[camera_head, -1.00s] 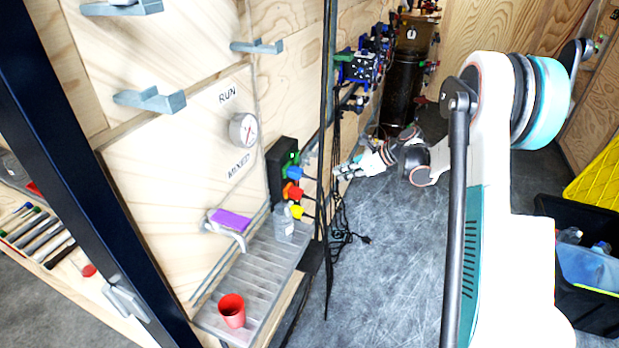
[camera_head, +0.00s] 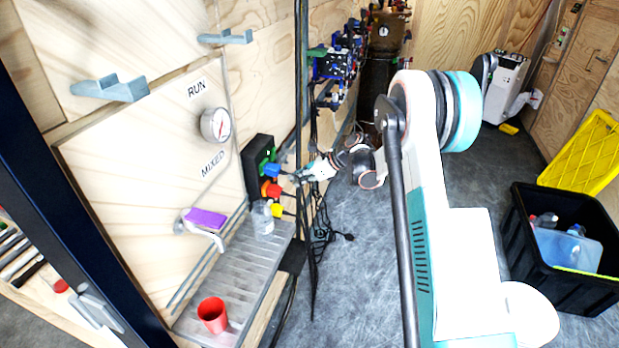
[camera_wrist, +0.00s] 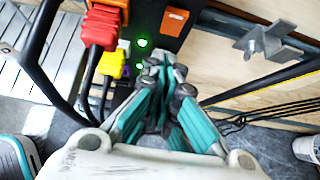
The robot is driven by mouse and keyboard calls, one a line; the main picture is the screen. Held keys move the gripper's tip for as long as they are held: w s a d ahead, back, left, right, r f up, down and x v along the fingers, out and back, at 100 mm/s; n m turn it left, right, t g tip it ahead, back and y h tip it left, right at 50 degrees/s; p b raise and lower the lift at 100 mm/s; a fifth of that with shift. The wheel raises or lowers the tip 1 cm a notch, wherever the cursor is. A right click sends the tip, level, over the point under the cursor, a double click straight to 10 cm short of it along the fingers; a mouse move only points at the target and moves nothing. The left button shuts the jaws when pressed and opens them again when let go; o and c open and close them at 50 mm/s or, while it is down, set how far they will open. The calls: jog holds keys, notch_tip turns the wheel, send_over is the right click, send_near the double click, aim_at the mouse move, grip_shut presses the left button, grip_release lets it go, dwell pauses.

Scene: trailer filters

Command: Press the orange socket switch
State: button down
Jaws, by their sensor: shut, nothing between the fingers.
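The black socket box (camera_head: 252,172) is mounted on the wooden wall in the head view. Blue, red and yellow plugs stick out of its front. In the wrist view, an orange switch (camera_wrist: 175,21) shows on the box's dark face near the top edge. Green lights (camera_wrist: 142,42) glow below and left of it. My gripper (camera_wrist: 165,67) is shut and empty, with its fingertips just below the orange switch in the picture. I cannot tell whether they touch the box. In the head view my gripper (camera_head: 303,175) is just right of the plugs.
In the wrist view, the red plug (camera_wrist: 101,24) and yellow plug (camera_wrist: 111,66) with cables are left of the fingers. A grey wall bracket (camera_wrist: 268,42) is at right. In the head view, black cables hang by the box, and a slatted shelf (camera_head: 218,290) holds a red cup (camera_head: 212,314).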

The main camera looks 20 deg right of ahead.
jog(key=w+a, duration=0.1)
jog(key=w+a+b, duration=0.1)
jog(key=a, duration=0.1)
jog(key=shift+w+r, duration=0.15)
jog(key=shift+r, duration=0.2)
jog(key=shift+a, duration=0.1)
jog(key=shift+w+a+r+h+p, duration=0.15)
jog(key=shift+w+a+h+p, duration=0.15)
jog(key=shift+p, duration=0.15)
jog(key=shift+s+r, duration=0.1)
jog(key=shift+r, duration=0.05)
jog(key=shift+r+p, duration=0.4)
jog(key=shift+r, duration=0.3)
